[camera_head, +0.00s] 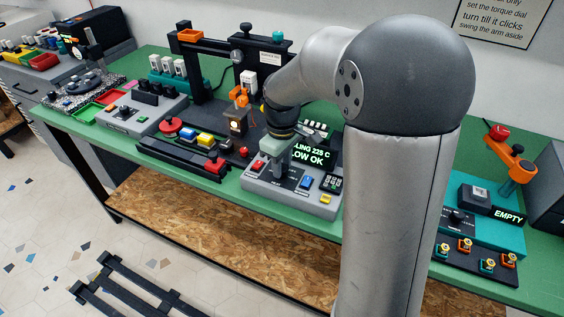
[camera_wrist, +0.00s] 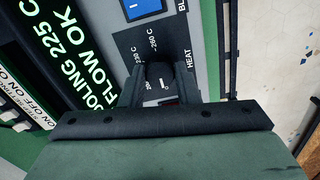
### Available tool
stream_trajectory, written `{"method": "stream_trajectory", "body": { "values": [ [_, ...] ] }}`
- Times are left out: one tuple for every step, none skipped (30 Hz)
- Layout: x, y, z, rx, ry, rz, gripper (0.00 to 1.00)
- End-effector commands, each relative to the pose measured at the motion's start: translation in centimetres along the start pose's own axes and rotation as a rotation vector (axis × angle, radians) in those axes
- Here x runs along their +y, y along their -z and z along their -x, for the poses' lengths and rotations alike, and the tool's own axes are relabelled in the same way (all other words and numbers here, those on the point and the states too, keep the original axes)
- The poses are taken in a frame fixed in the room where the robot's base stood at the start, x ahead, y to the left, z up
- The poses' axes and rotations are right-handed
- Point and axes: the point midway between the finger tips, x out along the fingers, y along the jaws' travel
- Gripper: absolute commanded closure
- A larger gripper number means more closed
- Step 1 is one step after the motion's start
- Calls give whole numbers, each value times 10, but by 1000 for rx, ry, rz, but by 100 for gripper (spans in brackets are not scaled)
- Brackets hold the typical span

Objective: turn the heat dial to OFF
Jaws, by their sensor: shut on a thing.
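The heat dial (camera_wrist: 159,72) is a black knob on the dark panel marked HEAT, with 230 C and 260 C printed around it in the wrist view. My gripper (camera_wrist: 160,88) is shut on the dial, one finger on each side. A small white mark shows near the knob, but I cannot tell which setting it points to. No OFF marking is readable at the dial. In the head view my gripper (camera_head: 280,172) reaches down onto the grey control box (camera_head: 322,212) and hides the dial.
The box's display (camera_head: 312,155) reads a cooling message with 225 C and FLOW OK. A blue switch (camera_head: 306,182), a red switch (camera_head: 258,165) and a keypad (camera_head: 331,182) sit close to my gripper. A dark rail with coloured blocks (camera_head: 205,138) stands to the left.

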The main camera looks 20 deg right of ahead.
Motion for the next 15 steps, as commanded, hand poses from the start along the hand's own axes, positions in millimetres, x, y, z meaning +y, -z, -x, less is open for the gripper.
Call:
{"method": "stream_trajectory", "body": {
  "values": [
    [1,0,1,2,-2,11,94],
    [1,0,1,2,-2,17,94],
    [1,0,1,2,-2,23,94],
    [1,0,1,2,-2,27,94],
    [1,1,1,2,-2,30,94],
    [1,1,1,2,-2,34,94],
    [1,1,1,2,-2,36,94],
    [1,1,1,2,-2,38,94],
    [1,1,1,2,-2,39,94],
    [1,1,1,2,-2,40,94],
    [1,1,1,2,-2,40,94],
    [1,1,1,2,-2,40,94],
    [1,1,1,2,-2,40,94],
    [1,1,1,2,-2,40,94],
    [1,1,1,2,-2,40,94]
  ]
}}
